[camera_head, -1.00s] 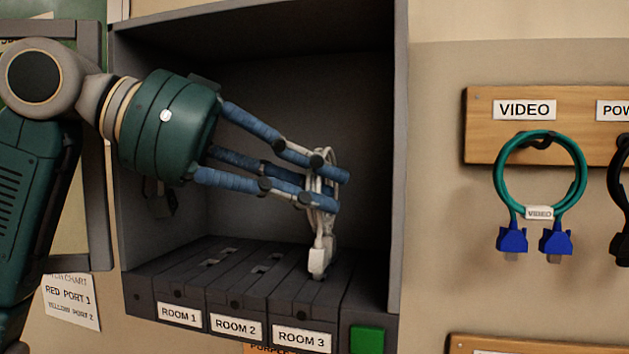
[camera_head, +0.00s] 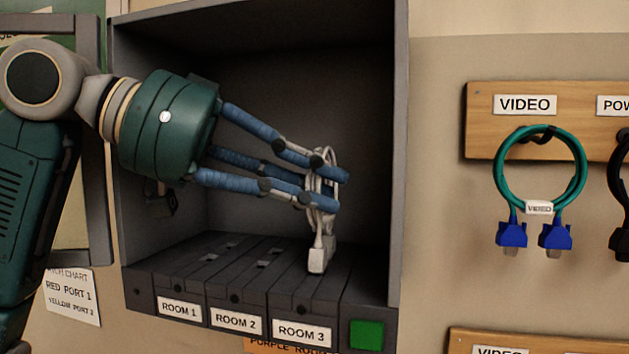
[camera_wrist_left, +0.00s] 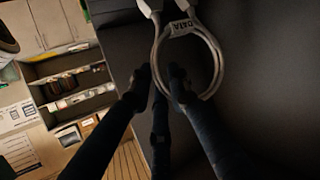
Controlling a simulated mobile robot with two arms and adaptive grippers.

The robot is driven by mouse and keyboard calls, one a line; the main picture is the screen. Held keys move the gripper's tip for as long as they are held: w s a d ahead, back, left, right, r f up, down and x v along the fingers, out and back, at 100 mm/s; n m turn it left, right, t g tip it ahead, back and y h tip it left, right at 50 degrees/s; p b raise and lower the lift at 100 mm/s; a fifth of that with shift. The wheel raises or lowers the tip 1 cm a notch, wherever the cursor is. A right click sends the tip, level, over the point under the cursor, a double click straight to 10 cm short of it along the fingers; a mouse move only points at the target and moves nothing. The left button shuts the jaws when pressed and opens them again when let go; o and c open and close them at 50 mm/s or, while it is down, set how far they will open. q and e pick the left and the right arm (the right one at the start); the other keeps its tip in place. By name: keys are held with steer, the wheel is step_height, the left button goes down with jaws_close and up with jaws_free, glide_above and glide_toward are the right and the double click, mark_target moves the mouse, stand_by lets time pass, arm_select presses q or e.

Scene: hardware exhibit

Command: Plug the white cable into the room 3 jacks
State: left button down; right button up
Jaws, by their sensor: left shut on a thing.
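My left gripper (camera_head: 330,190) reaches into the grey cabinet and is shut on the coiled white cable (camera_head: 318,232). The cable hangs below the fingers, with its white plug (camera_head: 317,260) at the Room 3 block (camera_head: 290,296). I cannot tell whether the plug is seated in a jack or only touching or in front of it. In the left wrist view the cable (camera_wrist_left: 220,62) loops beyond the fingertips (camera_wrist_left: 160,78) and carries a tag reading DATA. The Room 3 label (camera_head: 302,333) is on the block's front. My right gripper is not in view.
The Room 1 (camera_head: 179,308) and Room 2 (camera_head: 236,320) blocks lie to the left. A green button (camera_head: 366,335) is right of Room 3. The cabinet's side wall (camera_head: 397,150) bounds the right. A teal video cable (camera_head: 500,180) hangs on a wooden board (camera_head: 480,130).

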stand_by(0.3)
arm_select(q)
steer(key=c, duration=0.9)
jaws_free()
steer(key=shift+v, duration=3.8)
